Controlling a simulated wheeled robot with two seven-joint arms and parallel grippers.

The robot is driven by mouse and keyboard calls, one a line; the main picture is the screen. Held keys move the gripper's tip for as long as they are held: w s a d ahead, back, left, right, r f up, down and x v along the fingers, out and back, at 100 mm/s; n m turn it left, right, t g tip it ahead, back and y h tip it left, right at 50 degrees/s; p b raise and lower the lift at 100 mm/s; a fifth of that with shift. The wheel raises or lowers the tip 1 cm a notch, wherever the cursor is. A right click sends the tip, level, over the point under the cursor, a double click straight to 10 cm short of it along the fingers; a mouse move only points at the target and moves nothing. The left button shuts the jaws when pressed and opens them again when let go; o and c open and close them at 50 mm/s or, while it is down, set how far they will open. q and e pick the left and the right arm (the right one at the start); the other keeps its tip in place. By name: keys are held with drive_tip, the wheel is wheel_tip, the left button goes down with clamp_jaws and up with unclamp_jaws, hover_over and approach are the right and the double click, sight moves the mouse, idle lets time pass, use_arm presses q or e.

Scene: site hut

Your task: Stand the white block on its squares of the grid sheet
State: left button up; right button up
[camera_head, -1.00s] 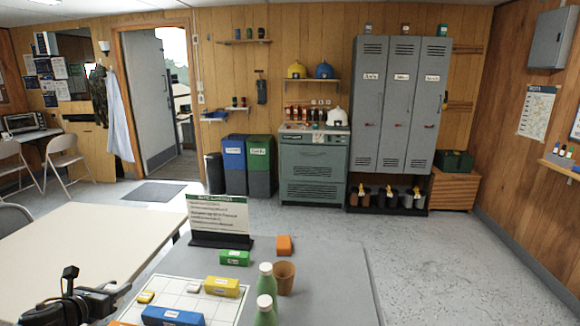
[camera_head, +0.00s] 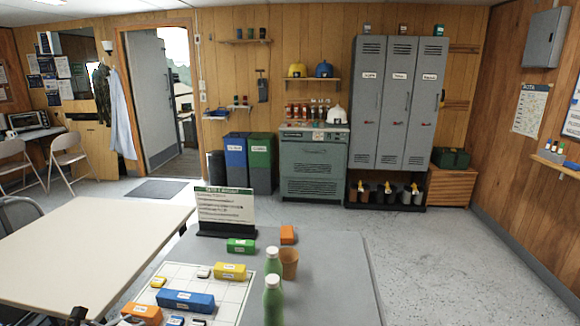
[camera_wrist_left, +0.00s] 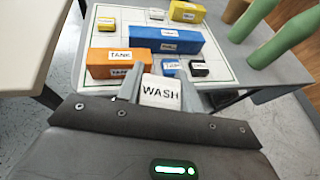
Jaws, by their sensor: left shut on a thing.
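The white block (camera_wrist_left: 160,94), labelled WASH, is held between the fingers of my left gripper (camera_wrist_left: 160,82) in the left wrist view. It shows in front of the near edge of the grid sheet (camera_wrist_left: 226,70); I cannot tell its height above the table. In the head view only a dark bit of my left gripper shows at the bottom left edge, and the white block is not visible there. The grid sheet (camera_head: 230,296) lies on the grey table. My right gripper is not in view.
On the sheet stand an orange TANK block (camera_wrist_left: 119,62), a long blue block (camera_wrist_left: 168,42), a yellow block (camera_head: 230,271) and several small blocks. Two green bottles (camera_head: 273,302), a brown cup (camera_head: 289,263), a green block (camera_head: 241,246) and a sign (camera_head: 226,207) stand nearby.

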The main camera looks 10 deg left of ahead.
use_arm(q)
drive_tip(key=s+d+f+m+g+h, duration=0.15)
drive_tip(key=s+d+m+h, duration=0.25)
drive_tip(key=d, duration=0.7)
drive_tip(key=d+r+m+g+h, duration=0.2)
drive_tip(key=d, duration=0.5)
drive_tip(key=d+r+m+g+h, duration=0.1)
drive_tip(key=d+r+m+h, duration=0.15)
drive_tip(key=d, duration=0.45)
drive_tip(key=w+d+r+g, duration=0.1)
drive_tip(key=w+d+r, duration=0.2)
drive_tip(key=r, duration=0.4)
drive_tip(key=shift+w+d, duration=0.4)
drive_tip(key=shift+d, duration=0.2)
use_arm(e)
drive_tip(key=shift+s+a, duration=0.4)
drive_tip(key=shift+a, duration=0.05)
use_arm(q)
drive_tip(key=shift+m, duration=0.25)
